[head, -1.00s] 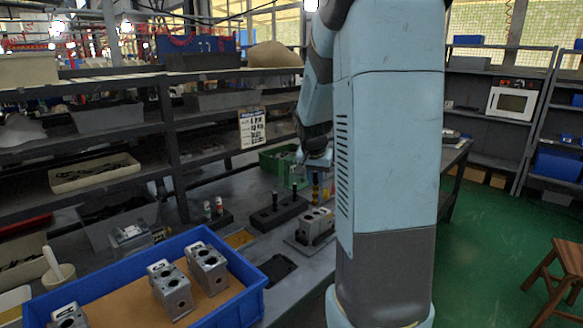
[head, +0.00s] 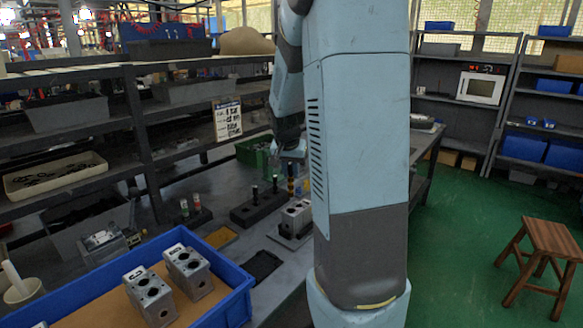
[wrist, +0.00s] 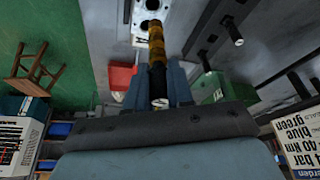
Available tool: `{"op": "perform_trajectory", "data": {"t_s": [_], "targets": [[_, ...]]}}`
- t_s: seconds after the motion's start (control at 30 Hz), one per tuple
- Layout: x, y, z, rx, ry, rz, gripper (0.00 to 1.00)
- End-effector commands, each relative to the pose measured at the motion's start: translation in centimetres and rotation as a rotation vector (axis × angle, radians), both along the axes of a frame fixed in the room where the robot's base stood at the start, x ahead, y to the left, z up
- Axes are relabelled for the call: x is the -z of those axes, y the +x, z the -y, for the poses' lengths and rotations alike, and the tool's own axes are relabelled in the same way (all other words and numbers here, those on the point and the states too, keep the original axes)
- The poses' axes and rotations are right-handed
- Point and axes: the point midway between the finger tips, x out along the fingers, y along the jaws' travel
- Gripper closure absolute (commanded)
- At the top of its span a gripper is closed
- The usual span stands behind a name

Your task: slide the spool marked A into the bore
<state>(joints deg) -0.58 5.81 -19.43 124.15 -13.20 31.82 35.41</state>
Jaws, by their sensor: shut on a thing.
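My gripper (wrist: 158,90) is shut on a dark spool with an amber band (wrist: 157,45). A small pale end face shows between the fingers; its letter cannot be read. In the head view my gripper (head: 292,158) holds the spool (head: 291,184) upright above a grey valve block (head: 297,214). The block stands on the bench and has dark round bores in its top. The block (wrist: 139,14) shows at the top of the wrist view, beyond the spool's far end. The spool's tip looks apart from the bores, but the exact gap is unclear.
A black rack (head: 243,215) with upright dark spools stands left of the block. A green bin (head: 248,152) is behind. A blue tray (head: 240,292) with grey blocks lies at the front left. Shelves rise behind the bench; a wooden stool (head: 548,240) stands on the floor.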

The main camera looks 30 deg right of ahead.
Motion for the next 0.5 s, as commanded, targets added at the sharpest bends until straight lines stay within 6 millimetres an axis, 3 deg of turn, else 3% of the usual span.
{"op": "perform_trajectory", "data": {"t_s": [0.5], "targets": [[3.8,-0.1,0.2,0.004,0.000,0.000,1.00]]}}
